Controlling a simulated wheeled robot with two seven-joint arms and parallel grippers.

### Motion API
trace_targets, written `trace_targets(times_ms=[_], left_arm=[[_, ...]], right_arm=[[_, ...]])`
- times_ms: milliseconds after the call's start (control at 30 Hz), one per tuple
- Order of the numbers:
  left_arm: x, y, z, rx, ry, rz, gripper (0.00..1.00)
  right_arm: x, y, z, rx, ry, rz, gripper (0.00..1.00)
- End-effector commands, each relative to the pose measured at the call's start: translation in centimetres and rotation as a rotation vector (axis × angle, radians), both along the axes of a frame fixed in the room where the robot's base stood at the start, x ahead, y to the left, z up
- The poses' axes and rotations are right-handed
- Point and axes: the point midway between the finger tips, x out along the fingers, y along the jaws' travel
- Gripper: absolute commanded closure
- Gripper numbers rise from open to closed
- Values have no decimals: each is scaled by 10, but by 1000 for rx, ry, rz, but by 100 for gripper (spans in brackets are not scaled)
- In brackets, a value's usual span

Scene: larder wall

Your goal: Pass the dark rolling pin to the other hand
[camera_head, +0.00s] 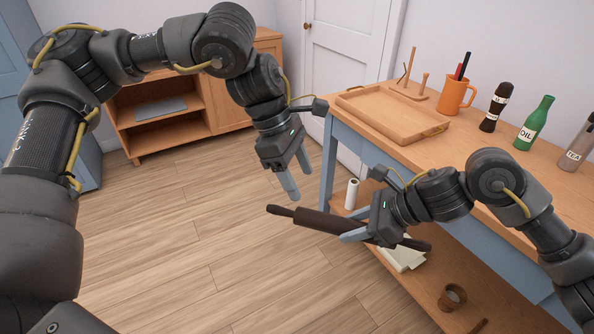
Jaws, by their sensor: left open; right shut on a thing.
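The dark rolling pin (318,221) is held in the air in front of the table, lying nearly level with its left end nearer the middle of the view. My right gripper (362,236) is shut on the rolling pin, toward its right part; the gripper hides a stretch of it. My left gripper (290,187) is open and empty, pointing down just above the left end of the pin. I see a small gap in the picture between its fingertips and the pin.
A wooden table (440,150) with a blue frame bears a wooden tray (372,118), an orange mug (453,97), a dark bottle (490,118), a green oil bottle (533,126) and a grey bottle (577,148). Its lower shelf holds a small pot (452,298). Open floor (190,260) lies left.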

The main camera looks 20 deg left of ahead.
Motion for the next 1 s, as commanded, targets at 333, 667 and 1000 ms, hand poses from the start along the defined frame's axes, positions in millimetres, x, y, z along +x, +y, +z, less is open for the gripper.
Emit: trace_targets(times_ms=[333, 667, 1000], left_arm=[[0, -23, -55, 1, 5, -1, 37], [3, -40, -98, -1, 2, 1, 37], [3, -44, -106, -2, 1, 2, 37]], right_arm=[[0, 0, 1, 2, -1, 0, 94], [0, 0, 1, 2, -1, 0, 94], [0, 0, 1, 2, -1, 0, 94]])
